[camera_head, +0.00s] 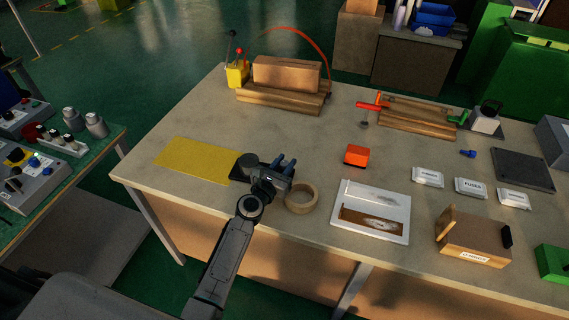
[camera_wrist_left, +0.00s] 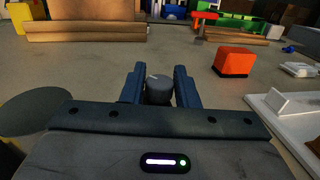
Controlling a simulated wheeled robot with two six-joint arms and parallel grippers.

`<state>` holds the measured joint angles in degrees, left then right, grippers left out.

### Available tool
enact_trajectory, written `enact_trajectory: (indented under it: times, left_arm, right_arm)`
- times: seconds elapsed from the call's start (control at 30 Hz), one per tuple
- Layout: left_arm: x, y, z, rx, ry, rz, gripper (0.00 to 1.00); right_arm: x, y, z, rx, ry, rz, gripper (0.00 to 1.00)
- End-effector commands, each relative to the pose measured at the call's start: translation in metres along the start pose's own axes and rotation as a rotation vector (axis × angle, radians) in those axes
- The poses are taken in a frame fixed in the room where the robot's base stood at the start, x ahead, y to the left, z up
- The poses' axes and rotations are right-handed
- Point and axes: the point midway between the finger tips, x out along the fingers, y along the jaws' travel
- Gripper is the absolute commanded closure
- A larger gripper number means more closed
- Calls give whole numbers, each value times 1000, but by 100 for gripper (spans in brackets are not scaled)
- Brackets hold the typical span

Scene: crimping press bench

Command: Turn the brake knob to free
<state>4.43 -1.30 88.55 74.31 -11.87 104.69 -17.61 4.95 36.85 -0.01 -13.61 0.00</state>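In the left wrist view a dark grey round knob (camera_wrist_left: 158,90) with a small pale mark on top stands between the two dark blue fingers of my left gripper (camera_wrist_left: 160,82). The fingers flank it closely, with hardly any gap at its sides. I take it for the brake knob. In the head view my left gripper (camera_head: 284,164) is low over the front of the bench and hides the knob. A dark round disc (camera_head: 248,160) shows just left of the gripper, also in the left wrist view (camera_wrist_left: 35,108). My right gripper is out of view.
A tape roll (camera_head: 301,199) lies close to the right of the gripper. A yellow sheet (camera_head: 196,160) lies to the left. An orange block (camera_head: 355,155) and a white tray (camera_head: 372,234) are further right. The bench top behind the gripper is clear.

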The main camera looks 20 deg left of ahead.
Motion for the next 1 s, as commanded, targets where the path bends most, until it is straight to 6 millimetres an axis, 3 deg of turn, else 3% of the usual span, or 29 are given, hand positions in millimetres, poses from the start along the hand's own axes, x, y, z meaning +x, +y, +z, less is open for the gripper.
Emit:
enact_trajectory:
  times: [0.03,0.1,0.13,0.37,0.63,1.0]
  left_arm:
    - [0,0,0,0,0,0,83]
    - [0,0,0,0,0,0,96]
    - [0,0,0,0,0,0,98]
    - [0,2,-4,3,0,-71,98]
    - [1,2,-4,4,-1,-318,98]
    - [0,0,0,0,1,-413,98]
  right_arm:
    - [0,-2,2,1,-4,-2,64]
    - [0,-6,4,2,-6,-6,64]
    - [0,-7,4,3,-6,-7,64]
    - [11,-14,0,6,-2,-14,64]
    - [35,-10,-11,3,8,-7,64]
    - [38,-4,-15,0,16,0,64]
